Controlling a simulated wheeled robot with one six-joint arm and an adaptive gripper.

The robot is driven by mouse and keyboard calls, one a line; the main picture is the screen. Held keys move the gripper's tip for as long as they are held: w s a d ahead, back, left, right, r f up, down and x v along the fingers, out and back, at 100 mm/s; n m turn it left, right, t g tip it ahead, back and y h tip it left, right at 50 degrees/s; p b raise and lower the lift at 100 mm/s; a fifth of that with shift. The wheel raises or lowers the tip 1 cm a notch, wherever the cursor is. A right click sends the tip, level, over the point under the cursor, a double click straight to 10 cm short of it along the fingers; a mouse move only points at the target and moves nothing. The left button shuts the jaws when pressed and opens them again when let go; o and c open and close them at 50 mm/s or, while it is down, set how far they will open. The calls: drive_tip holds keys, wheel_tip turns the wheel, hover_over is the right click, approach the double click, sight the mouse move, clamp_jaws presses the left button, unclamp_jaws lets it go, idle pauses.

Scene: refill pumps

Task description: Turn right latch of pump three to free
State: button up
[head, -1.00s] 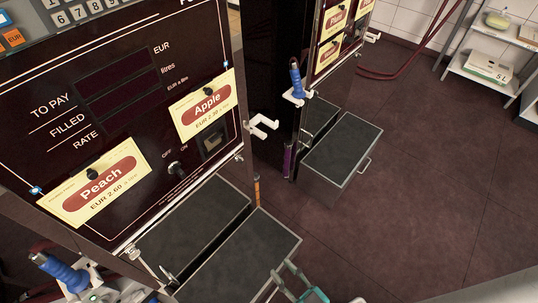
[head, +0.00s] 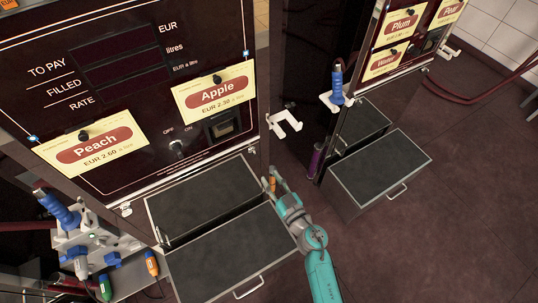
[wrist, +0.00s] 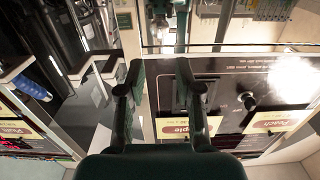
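The nearer pump (head: 130,120) carries Peach and Apple cards on its dark front panel. A small silvery latch (head: 126,209) sits at the panel's lower left corner. At the lower right corner the matching right latch (head: 252,151) is small, and I cannot tell its turn position. No pump number is readable. My gripper (head: 273,178) is just right of and below that corner, beside the open drawer. In the wrist view, which is upside down, my gripper (wrist: 158,78) has its two dark fingers apart with nothing between them, before the panel (wrist: 235,100) edge.
An open grey drawer (head: 222,262) juts out below the panel. A white nozzle holder (head: 285,123) sticks out from the pump's right side. A second pump (head: 398,45) with its own drawer (head: 380,168) stands to the right. Blue-handled nozzle (head: 58,208) at left. Floor at right is clear.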

sight(255, 155)
drive_tip(key=x, duration=1)
drive_tip(key=shift+w+a, duration=0.2)
drive_tip(key=shift+w, duration=0.05)
clamp_jaws()
